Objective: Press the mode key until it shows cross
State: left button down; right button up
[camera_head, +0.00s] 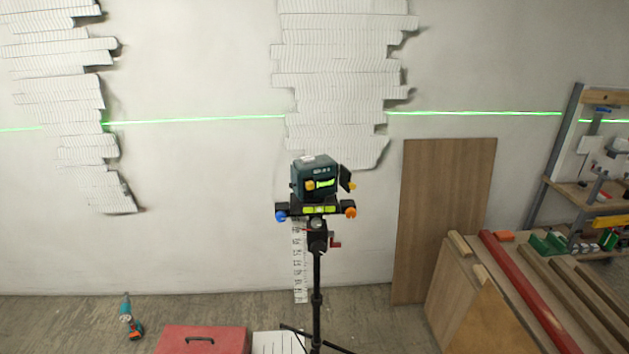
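A dark green laser level (312,178) stands on a black tripod (317,275) in the middle of the view, facing the wall (215,200). Its top carries a small pale patch, perhaps a key; I cannot read any mode label. Below it is a black mount with a yellow-green bubble vial (319,209), a blue knob at left and an orange knob at right. A single horizontal green laser line (450,113) crosses the wall; I see no vertical line. Neither of my grippers is in view.
White ridged reliefs (340,60) hang on the wall. A red toolbox (203,340) and a drill (130,316) lie on the floor at left. A wooden board (445,215), a bench with a red beam (525,292) and a shelf rack (570,150) stand at right.

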aim_at(307, 159)
jog(key=i+l+z, duration=0.1)
jog(key=i+l, duration=0.25)
jog(key=i, duration=0.15)
jog(key=i+l+z, duration=0.1)
jog(key=i+l, duration=0.2)
jog(key=i, duration=0.2)
jog(key=i+l+z, duration=0.15)
jog(key=i, duration=0.35)
jog(key=l, duration=0.1)
